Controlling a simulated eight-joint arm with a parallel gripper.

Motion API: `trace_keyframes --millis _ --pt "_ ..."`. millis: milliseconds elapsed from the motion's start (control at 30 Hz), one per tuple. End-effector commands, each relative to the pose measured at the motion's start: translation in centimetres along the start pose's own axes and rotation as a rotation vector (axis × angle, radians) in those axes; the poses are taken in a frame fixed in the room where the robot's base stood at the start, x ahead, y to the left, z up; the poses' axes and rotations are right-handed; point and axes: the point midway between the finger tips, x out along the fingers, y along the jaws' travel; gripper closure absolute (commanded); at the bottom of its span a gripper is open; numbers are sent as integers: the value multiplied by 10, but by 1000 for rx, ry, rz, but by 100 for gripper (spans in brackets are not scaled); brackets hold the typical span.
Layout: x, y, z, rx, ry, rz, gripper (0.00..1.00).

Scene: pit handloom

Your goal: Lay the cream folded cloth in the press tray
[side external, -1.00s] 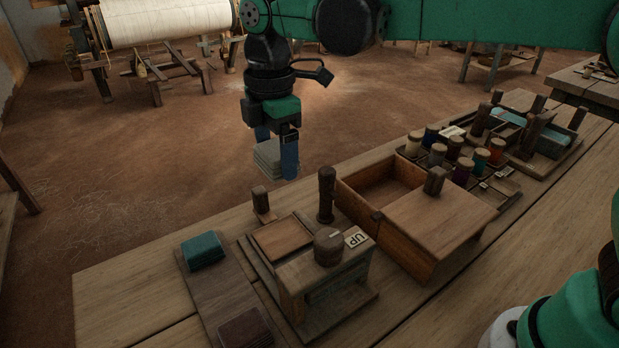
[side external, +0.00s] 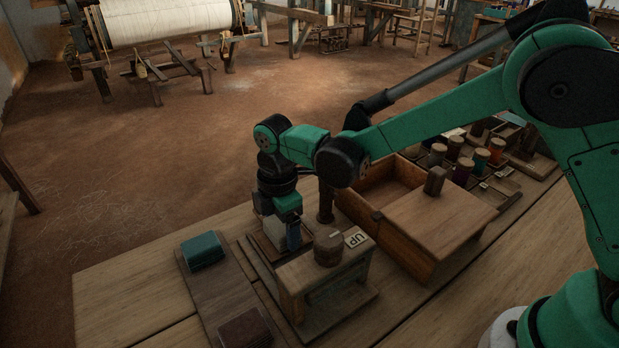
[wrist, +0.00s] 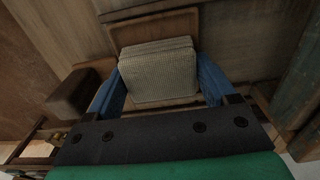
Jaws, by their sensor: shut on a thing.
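My gripper (side external: 280,234) is shut on the cream folded cloth, with its two blue fingers on either side. In the wrist view the cloth (wrist: 158,70) is a pale, ribbed, layered stack lying flat between the fingertips. The press tray (wrist: 152,22) shows past the cloth as a shallow brown wooden tray. In the side view my gripper is low over the tray (side external: 258,248), behind the press's raised wooden block, and mostly hides the cloth. I cannot tell whether the cloth touches the tray floor.
The press top with a round knob (side external: 328,247) and an "UP" label (side external: 356,238) stands close in front. A dark post (side external: 325,203) stands right beside my gripper. An open wooden box (side external: 385,190) is to the right. A board with a teal cloth (side external: 202,250) lies left.

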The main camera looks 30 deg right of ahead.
Motion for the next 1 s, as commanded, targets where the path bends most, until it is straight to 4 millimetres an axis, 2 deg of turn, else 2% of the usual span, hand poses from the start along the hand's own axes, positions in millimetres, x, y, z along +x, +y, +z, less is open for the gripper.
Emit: trace_keyframes --millis 333,367,400,433,667,1000 --pt "8 0 0 0 0 0 73" --pt "8 0 0 0 0 0 14" --pt "8 0 0 0 0 1 3" --pt "8 0 0 0 0 1 0" --pt "-1 0 0 0 1 3 0" --pt "-74 1 0 0 0 1 0"
